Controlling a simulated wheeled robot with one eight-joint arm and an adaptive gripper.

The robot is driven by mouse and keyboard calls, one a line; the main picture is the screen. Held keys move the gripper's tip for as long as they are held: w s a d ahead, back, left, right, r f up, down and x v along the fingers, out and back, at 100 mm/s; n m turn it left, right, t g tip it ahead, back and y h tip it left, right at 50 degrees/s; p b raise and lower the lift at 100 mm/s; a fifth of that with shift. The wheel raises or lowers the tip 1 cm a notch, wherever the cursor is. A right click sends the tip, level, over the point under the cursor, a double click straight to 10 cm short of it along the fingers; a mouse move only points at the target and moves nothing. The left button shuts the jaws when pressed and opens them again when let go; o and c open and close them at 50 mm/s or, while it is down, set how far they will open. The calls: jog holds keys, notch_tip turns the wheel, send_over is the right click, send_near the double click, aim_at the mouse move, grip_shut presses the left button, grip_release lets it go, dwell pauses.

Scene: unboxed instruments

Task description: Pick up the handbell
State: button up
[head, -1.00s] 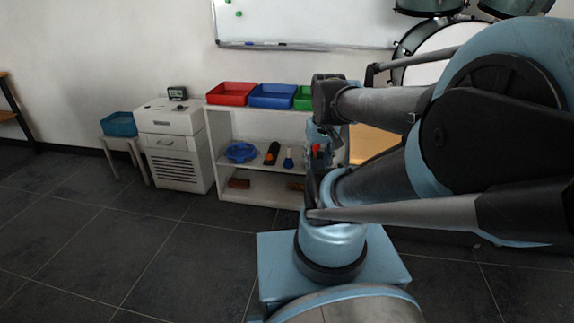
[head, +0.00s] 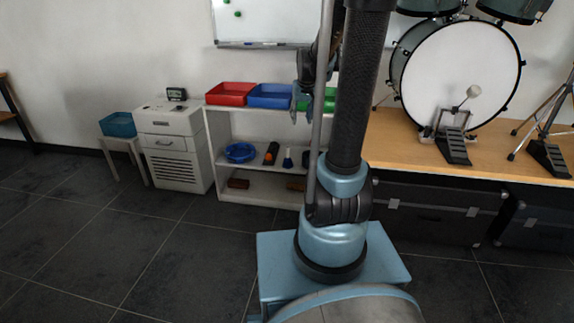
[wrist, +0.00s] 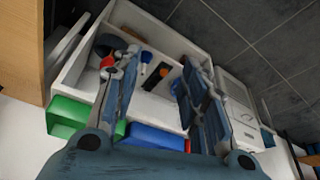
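A small blue, bell-shaped thing (head: 288,158), which looks like the handbell, stands on the middle shelf of the white shelf unit (head: 212,145). In the wrist view it is the blue shape (wrist: 146,57) between my fingers' lines, beyond the tips. My gripper (head: 302,116) is in front of the shelf's upper right part, near the green bin. In the wrist view my gripper (wrist: 160,62) has its two fingers wide apart with nothing between them. It is apart from the bell. My arm hides the shelf's right end in the head view.
A black-and-orange object (head: 271,153) and a blue coiled thing (head: 240,153) lie left of the bell. Red (head: 230,93), blue (head: 270,95) and green (head: 330,99) bins stand on top. A wooden bench (head: 420,155) with a drum is at right.

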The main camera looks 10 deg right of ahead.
jog(key=w+f, duration=0.4)
jog(key=w, duration=0.6)
jog(key=t, duration=0.2)
send_over(288, 150)
jog(key=s, duration=0.9)
notch_tip(288, 150, down, 19)
jog(key=shift+x, duration=9.35)
jog(key=shift+w+d, duration=0.1)
jog(key=shift+d, duration=0.1)
grip_shut()
